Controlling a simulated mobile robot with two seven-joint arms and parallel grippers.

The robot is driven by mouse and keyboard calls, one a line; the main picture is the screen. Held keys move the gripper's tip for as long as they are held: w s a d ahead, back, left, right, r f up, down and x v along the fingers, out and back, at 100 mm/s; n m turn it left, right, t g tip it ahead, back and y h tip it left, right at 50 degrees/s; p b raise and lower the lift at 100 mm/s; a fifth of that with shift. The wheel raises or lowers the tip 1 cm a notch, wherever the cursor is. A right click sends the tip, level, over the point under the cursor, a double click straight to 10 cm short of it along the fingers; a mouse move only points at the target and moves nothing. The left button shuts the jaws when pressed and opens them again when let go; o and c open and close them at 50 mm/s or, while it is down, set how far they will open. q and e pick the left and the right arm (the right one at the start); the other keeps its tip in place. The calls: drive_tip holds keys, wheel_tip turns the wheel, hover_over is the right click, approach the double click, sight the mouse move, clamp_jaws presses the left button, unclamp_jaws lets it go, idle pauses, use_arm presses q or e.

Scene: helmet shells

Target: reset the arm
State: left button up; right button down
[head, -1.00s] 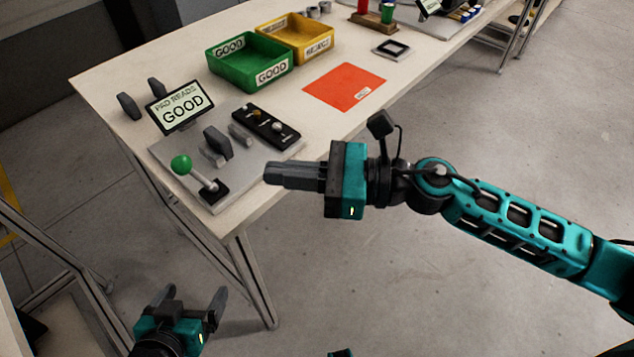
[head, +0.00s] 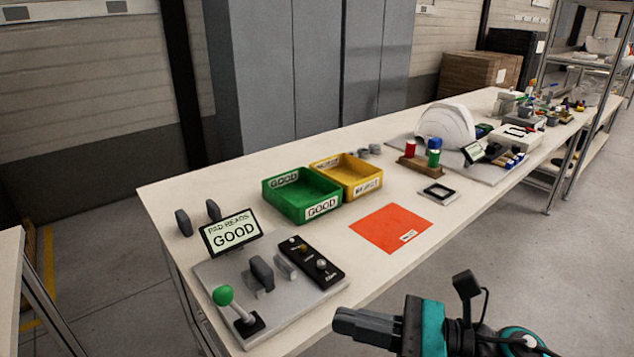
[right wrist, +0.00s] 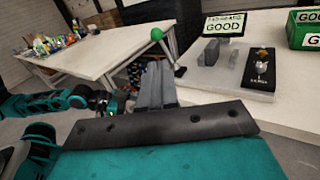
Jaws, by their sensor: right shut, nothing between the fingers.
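My right gripper (head: 368,326) is at the bottom of the head view, in front of the table's near edge. Its dark fingers are shut with nothing between them and point left. They also show in the right wrist view (right wrist: 157,85), below the green-knobbed lever. My left gripper is out of the head view now; a teal arm (right wrist: 50,102) shows at the left of the right wrist view, its fingers unclear. The grey test plate (head: 225,287) carries the green-knobbed lever (head: 223,296), a black control box (head: 308,261) and a display (head: 231,233) reading "PAD READS GOOD".
A white helmet shell (head: 447,124) stands farther back. Clear floor (head: 560,270) lies at right.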

drive_tip(key=w+d+f+m+t+h+p, duration=0.15)
drive_tip(key=m+t+h, duration=0.3)
drive_tip(key=m, duration=0.85)
drive_tip(key=w+d+f+m+t+h+p, duration=0.1)
drive_tip(key=w+d+m+t+h+p, duration=0.3)
drive_tip(key=m, duration=0.8)
use_arm(q)
drive_tip(key=shift+y, duration=0.4)
drive_tip(key=a+r, duration=0.1)
drive_tip(key=s+r+p, duration=0.1)
drive_tip(key=a+r, duration=0.1)
drive_tip(key=shift+s+a+r, duration=0.25)
drive_tip(key=shift+s+a, duration=0.05)
use_arm(e)
drive_tip(key=s+d+f+m+g+h, duration=0.2)
drive_tip(key=s+f+m, duration=0.3)
drive_tip(key=f+m, duration=0.3)
drive_tip(key=s+d+f+m+g+h, duration=0.2)
drive_tip(key=s+f+m, duration=0.4)
drive_tip(key=m, duration=0.7)
drive_tip(key=d+f+h, duration=0.1)
drive_tip(key=h, duration=0.1)
drive_tip(key=shift+s+d+f+m+h, duration=0.2)
drive_tip(key=shift+s+f+m+h, duration=0.1)
drive_tip(key=shift+f+h, duration=0.05)
use_arm(q)
drive_tip(key=shift+d, duration=0.1)
